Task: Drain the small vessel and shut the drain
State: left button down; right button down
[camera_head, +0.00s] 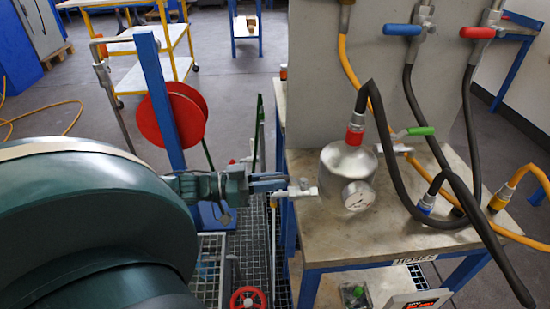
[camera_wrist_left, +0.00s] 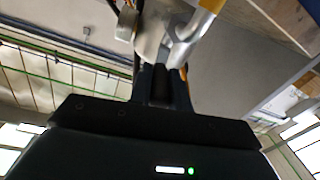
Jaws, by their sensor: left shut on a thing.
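The small vessel (camera_head: 340,172) is a silver cylinder standing on the bench top, with a round gauge (camera_head: 358,195) on its front. A pale metal valve fitting (camera_head: 303,190) sticks out from its left side, low down. My left gripper (camera_head: 284,187) reaches in from the left and is shut on this fitting at the bench's left edge. In the left wrist view the fingers (camera_wrist_left: 165,85) close in front of pale metal parts (camera_wrist_left: 155,35). The fingers partly hide the fitting, so I cannot tell whether the drain is open. My right gripper is not in view.
A black hose with a red coupling (camera_head: 355,134) joins the vessel's top. A green-handled valve (camera_head: 413,132) is behind it. Hoses hang over the right of the bench (camera_head: 385,235). A red handwheel (camera_head: 248,299) stands below left, and a red reel (camera_head: 172,120) behind my arm.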

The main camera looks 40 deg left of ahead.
pick_arm(q)
jog(key=shift+w+a+r+m+g+h+b, duration=0.1)
jog(key=shift+w+a+m+g+h+b, duration=0.15)
jog(key=shift+m+g+h, duration=0.2)
jog(key=shift+r, duration=0.1)
jog(key=c, duration=1.3)
grip_release()
jog(key=shift+w+d, duration=0.1)
jog(key=shift+f, duration=0.2)
